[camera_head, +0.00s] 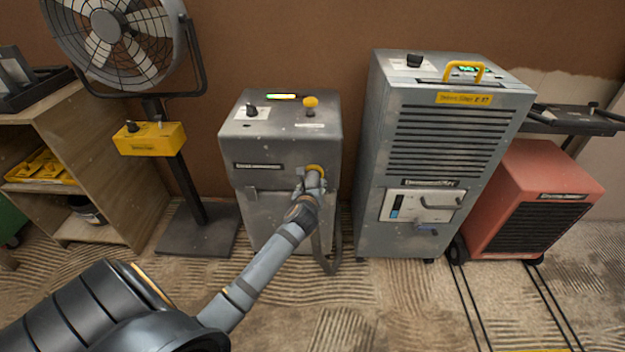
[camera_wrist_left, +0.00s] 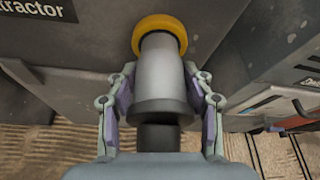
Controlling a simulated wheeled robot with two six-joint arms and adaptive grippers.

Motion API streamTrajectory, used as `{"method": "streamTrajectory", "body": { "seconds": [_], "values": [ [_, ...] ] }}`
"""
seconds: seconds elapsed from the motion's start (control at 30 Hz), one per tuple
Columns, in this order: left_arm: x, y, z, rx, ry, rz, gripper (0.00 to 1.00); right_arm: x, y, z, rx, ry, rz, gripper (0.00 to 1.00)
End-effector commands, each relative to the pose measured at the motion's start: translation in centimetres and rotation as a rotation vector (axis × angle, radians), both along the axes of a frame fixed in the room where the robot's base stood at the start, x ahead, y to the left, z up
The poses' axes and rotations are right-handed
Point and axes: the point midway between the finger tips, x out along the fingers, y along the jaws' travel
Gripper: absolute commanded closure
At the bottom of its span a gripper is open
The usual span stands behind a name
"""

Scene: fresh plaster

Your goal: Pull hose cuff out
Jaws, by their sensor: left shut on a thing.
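The hose cuff is a grey, tapered sleeve (camera_wrist_left: 160,80) in the left wrist view, with a dark hose end below it. Its upper end meets a yellow ring (camera_wrist_left: 160,28) on the front of the grey extractor (camera_head: 262,150). My left gripper (camera_wrist_left: 160,92) is shut on the cuff, one finger on each side. In the head view my left gripper (camera_head: 314,182) is at the extractor's front, just below the yellow ring (camera_head: 316,169), and hides most of the cuff. A dark hose (camera_head: 328,262) hangs below it. My right gripper is not in view.
A tall grey louvred unit (camera_head: 437,150) stands close on the right, with a red machine (camera_head: 535,200) beyond it. A fan (camera_head: 110,30) on a stand and a wooden shelf (camera_head: 110,180) are on the left. The ridged floor in front is mostly clear.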

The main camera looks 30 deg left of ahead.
Motion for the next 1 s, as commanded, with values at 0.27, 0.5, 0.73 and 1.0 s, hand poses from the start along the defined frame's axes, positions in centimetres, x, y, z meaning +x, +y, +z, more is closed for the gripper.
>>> {"method": "streamTrajectory", "body": {
  "seconds": [0.27, 0.5, 0.73, 1.0],
  "values": [
    [-0.8, -0.5, -0.2, -0.003, 0.004, 0.0, 1.0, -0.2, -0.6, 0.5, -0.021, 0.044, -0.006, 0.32],
    [-0.8, -0.5, -0.2, -0.004, 0.005, 0.0, 0.35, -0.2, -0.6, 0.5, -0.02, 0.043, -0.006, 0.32],
    [-0.8, -0.4, -0.1, -0.002, 0.004, 0.0, 0.31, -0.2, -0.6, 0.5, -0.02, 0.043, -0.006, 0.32],
    [-2.6, -1.4, 0.6, -0.005, 0.004, -0.001, 0.31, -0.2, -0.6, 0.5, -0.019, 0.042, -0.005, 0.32]
  ]
}}
